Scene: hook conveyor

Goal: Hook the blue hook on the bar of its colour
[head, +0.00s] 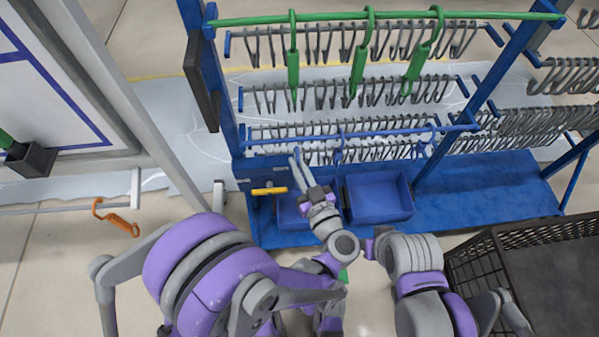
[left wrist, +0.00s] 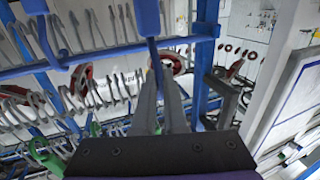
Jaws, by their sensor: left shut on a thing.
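My left gripper (head: 298,160) reaches up in front of the rack's lower left part. In the left wrist view its fingers (left wrist: 160,75) are shut on a blue hook (left wrist: 151,22), whose shank rises between the fingertips. The blue bar (head: 390,133) crosses the rack low down, and blue hooks (head: 338,150) hang from it right of my left gripper. In the left wrist view a blue bar (left wrist: 110,52) runs behind the held hook. I cannot tell whether they touch. The held hook is hard to make out in the head view. My right gripper is not visible.
Several green hooks (head: 359,65) hang from the green bar (head: 470,16). Rows of grey hooks fill the rack. A blue bin (head: 402,213) and a yellow hook (head: 268,190) are low on the rack. A dark crate (head: 490,272) stands right; an orange hook (head: 120,223) is left.

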